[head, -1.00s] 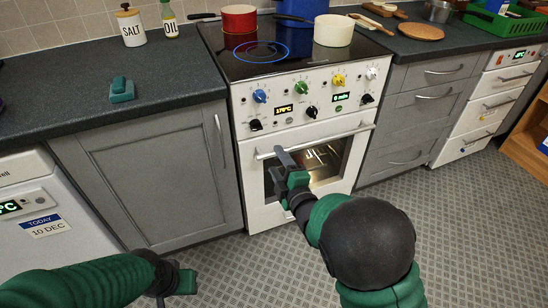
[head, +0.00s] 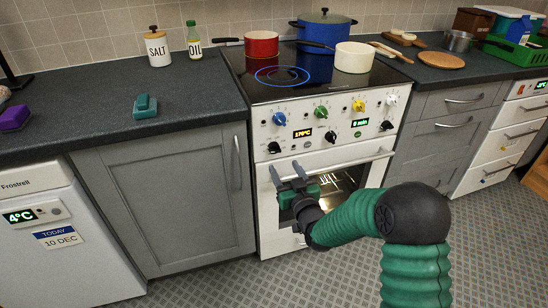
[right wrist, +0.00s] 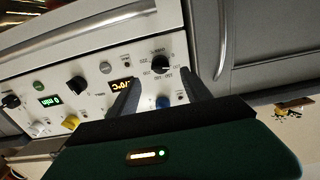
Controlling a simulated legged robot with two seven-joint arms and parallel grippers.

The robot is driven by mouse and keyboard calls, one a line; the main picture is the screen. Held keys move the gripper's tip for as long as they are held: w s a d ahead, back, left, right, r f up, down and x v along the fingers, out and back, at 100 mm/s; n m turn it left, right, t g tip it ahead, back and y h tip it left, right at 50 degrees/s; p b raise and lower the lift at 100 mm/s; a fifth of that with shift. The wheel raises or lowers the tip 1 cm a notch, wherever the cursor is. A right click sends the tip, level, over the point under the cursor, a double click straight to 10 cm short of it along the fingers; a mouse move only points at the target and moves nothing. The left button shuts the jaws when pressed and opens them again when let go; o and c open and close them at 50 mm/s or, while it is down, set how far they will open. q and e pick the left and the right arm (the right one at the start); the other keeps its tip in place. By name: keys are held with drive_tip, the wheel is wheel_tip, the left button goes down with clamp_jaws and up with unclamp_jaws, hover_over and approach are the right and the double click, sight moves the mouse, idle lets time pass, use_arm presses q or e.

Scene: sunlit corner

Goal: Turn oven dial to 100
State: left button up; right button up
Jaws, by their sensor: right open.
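The white oven (head: 340,160) shows in the head view. Its front has coloured knobs, black dials and a green-lit display reading 0 min. The left display (head: 302,132) reads 170°C. The black oven dial (head: 274,147) is at the panel's lower left. In the right wrist view, seen rotated, this dial (right wrist: 160,64) has numbers around it. My right gripper (head: 286,170) is open and empty, just below the dial in the head view. In the right wrist view its fingertips (right wrist: 160,78) are spread, with the dial between and beyond them, apparently untouched. My left gripper is out of view.
The oven door handle (head: 345,163) runs below the panel, close to my right gripper. A red pot (head: 261,44), a white pot (head: 354,58) and a blue pot (head: 325,28) stand on the hob. The floor (head: 210,280) before the cabinets is clear.

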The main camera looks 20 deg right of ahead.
sight(276, 153)
drive_tip(key=w+b, duration=0.1)
drive_tip(key=w, duration=0.6)
drive_tip(key=shift+w+a+f+b, duration=0.1)
drive_tip(key=shift+w+f+b, duration=0.05)
drive_tip(key=shift+w+b, duration=0.2)
drive_tip(key=shift+w, duration=0.45)
clamp_jaws()
drive_tip(key=shift+r+m, duration=0.25)
drive_tip(key=shift+m, duration=0.15)
drive_tip(key=shift+f+m+p, duration=0.1)
drive_tip(key=shift+m+p, duration=0.25)
drive_tip(key=shift+m, duration=0.25)
